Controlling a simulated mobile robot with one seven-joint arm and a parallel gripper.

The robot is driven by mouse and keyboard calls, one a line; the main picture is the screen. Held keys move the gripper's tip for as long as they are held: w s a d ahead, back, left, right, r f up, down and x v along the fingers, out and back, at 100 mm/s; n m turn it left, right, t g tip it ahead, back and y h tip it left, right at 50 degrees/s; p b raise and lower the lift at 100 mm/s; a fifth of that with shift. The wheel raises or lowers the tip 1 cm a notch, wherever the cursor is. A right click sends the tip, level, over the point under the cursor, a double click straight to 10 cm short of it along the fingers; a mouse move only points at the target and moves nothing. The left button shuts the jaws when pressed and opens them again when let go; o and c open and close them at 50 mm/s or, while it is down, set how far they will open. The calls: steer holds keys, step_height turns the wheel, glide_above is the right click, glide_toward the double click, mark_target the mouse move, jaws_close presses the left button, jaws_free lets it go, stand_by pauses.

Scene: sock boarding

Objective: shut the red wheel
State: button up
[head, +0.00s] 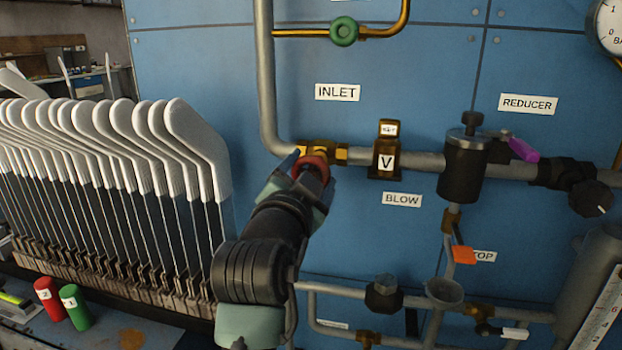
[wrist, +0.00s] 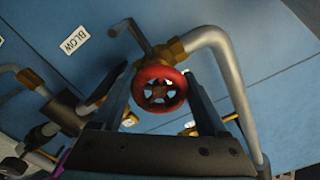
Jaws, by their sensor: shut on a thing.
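The red wheel (head: 311,165) sits on a brass valve body (head: 322,151) in the grey inlet pipe, below the INLET label. In the wrist view the red wheel (wrist: 160,88) shows as a round spoked handwheel, face-on to the camera. My gripper (head: 308,172) is at the wheel, its two fingers on either side of the rim, shut on it. In the wrist view my gripper's fingers (wrist: 160,100) reach up left and right of the wheel. My gripper hides part of the wheel in the head view.
A green wheel (head: 344,31) is on the brass pipe above. To the right are a brass part marked V (head: 386,150), a dark reducer (head: 465,165) with a purple lever (head: 523,149), and an orange lever (head: 464,255). A row of white sock boards (head: 195,140) stands close at left.

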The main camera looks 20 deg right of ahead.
steer(key=shift+m, duration=0.3)
steer(key=o, duration=1.3)
steer(key=p+v, duration=0.1)
steer(key=v, duration=1.2)
steer(key=shift+r, duration=0.1)
